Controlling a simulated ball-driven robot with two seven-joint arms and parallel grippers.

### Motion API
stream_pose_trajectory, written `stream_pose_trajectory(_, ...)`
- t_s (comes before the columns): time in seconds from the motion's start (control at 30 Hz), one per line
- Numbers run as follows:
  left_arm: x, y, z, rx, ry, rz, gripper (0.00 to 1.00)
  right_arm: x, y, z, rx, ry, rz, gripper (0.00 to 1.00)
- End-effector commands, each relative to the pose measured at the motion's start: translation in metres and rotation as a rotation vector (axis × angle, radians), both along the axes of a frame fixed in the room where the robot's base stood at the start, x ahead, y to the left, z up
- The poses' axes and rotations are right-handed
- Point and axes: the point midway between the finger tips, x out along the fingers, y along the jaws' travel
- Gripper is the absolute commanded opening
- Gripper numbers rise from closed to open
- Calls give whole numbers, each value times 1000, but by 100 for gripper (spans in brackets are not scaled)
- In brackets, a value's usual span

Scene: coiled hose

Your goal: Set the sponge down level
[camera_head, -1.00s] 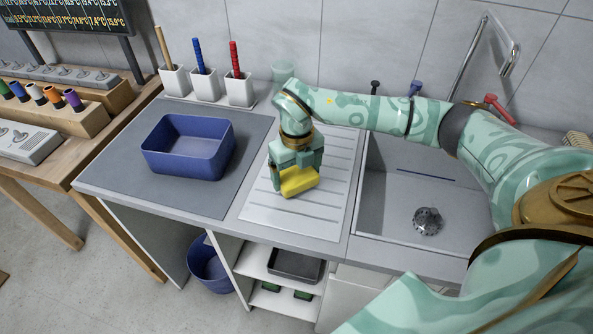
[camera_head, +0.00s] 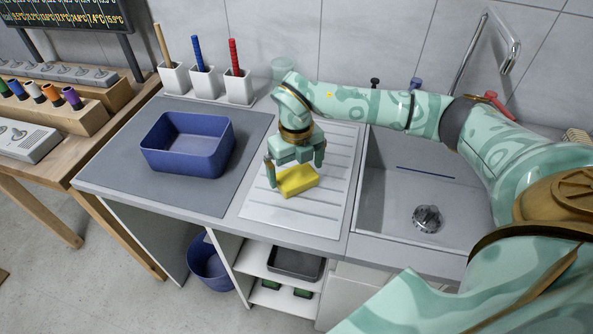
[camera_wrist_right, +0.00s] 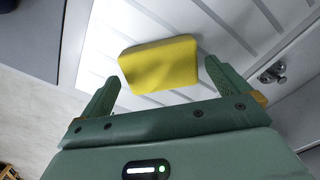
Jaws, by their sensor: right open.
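The yellow sponge (camera_head: 297,181) lies flat on the ribbed draining board (camera_head: 318,222), left of the sink. In the right wrist view the sponge (camera_wrist_right: 160,66) lies just beyond and between the fingertips, with a gap to the right finger. My right gripper (camera_head: 295,172) is open above and behind the sponge, pointing down; it also shows in the right wrist view (camera_wrist_right: 160,80). It is not holding the sponge. My left gripper is not in view.
A blue basin (camera_head: 188,163) stands on the grey mat (camera_head: 120,168) to the left. Several white holders with brushes (camera_head: 206,83) stand along the wall. The sink (camera_head: 395,215) opens to the right. Ribbed board around the sponge is clear.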

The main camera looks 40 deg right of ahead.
Motion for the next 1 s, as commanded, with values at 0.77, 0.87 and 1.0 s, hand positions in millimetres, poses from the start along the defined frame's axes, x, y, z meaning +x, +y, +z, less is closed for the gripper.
stream_pose_trajectory(0.77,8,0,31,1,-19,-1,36,0,0,146,0,1,-1,100)
stream_pose_trajectory(0.87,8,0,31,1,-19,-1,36,0,0,145,0,1,-1,100)
stream_pose_trajectory(1.0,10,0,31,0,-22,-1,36,0,0,145,0,2,0,100)
